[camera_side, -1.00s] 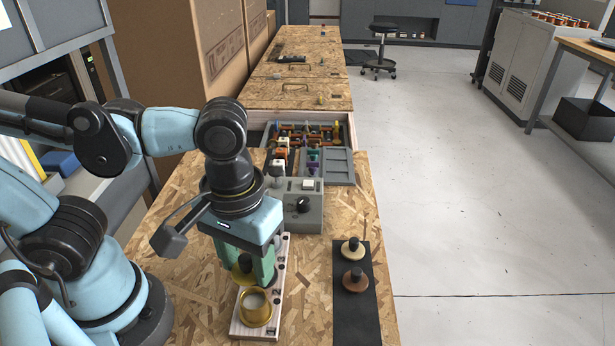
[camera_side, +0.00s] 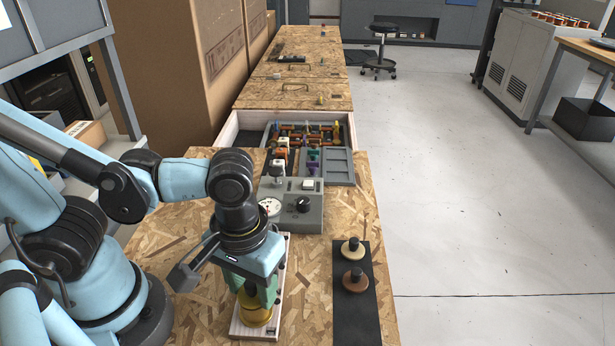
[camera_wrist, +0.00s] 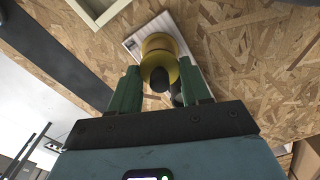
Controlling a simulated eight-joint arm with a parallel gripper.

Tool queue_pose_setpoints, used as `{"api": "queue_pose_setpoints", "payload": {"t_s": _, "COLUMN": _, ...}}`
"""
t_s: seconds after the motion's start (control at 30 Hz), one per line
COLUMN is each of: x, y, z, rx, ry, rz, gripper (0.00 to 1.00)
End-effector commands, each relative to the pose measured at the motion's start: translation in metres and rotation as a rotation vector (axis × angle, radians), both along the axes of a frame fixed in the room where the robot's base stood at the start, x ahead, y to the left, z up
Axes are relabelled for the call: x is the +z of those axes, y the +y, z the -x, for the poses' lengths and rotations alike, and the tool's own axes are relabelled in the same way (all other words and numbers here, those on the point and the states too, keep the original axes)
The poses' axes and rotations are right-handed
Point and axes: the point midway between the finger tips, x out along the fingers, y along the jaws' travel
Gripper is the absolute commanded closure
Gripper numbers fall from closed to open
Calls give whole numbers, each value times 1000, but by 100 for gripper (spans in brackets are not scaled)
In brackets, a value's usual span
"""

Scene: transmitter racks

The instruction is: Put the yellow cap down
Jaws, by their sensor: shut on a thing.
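My gripper (camera_side: 257,290) has green fingers and is shut on the yellow cap, a disc with a dark knob. In the wrist view the cap (camera_wrist: 160,64) shows between the fingertips, with its knob toward me. It sits directly over the mouth of the yellow cup (camera_side: 256,318), which stands on a pale wooden board (camera_side: 240,329). The cup's opening is hidden by the cap and fingers. I cannot tell whether the cap touches the rim.
A black mat (camera_side: 352,318) to the right holds a brass cap (camera_side: 353,249) and a copper-coloured cap (camera_side: 355,281). A grey control box (camera_side: 308,218) stands behind the board. Beyond it is an open drawer (camera_side: 350,130) of parts. Bare worktop lies left of the board.

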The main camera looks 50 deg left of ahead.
Motion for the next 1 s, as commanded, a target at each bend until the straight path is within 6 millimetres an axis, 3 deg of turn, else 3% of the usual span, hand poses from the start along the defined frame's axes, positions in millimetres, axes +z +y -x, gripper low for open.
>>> {"api": "queue_pose_setpoints", "payload": {"t_s": 0.37, "x": -8, "y": 0, "z": 0, "rx": 0, "ry": 0, "rz": 0, "gripper": 82}}
{"api": "queue_pose_setpoints", "payload": {"t_s": 0.4, "x": -7, "y": 0, "z": 0, "rx": 0, "ry": 0, "rz": 0, "gripper": 47}}
{"api": "queue_pose_setpoints", "payload": {"t_s": 0.53, "x": -7, "y": 0, "z": 0, "rx": 0, "ry": 0, "rz": 0, "gripper": 27}}
{"api": "queue_pose_setpoints", "payload": {"t_s": 1.0, "x": 0, "y": 0, "z": 0, "rx": 0, "ry": 0, "rz": 0, "gripper": 27}}
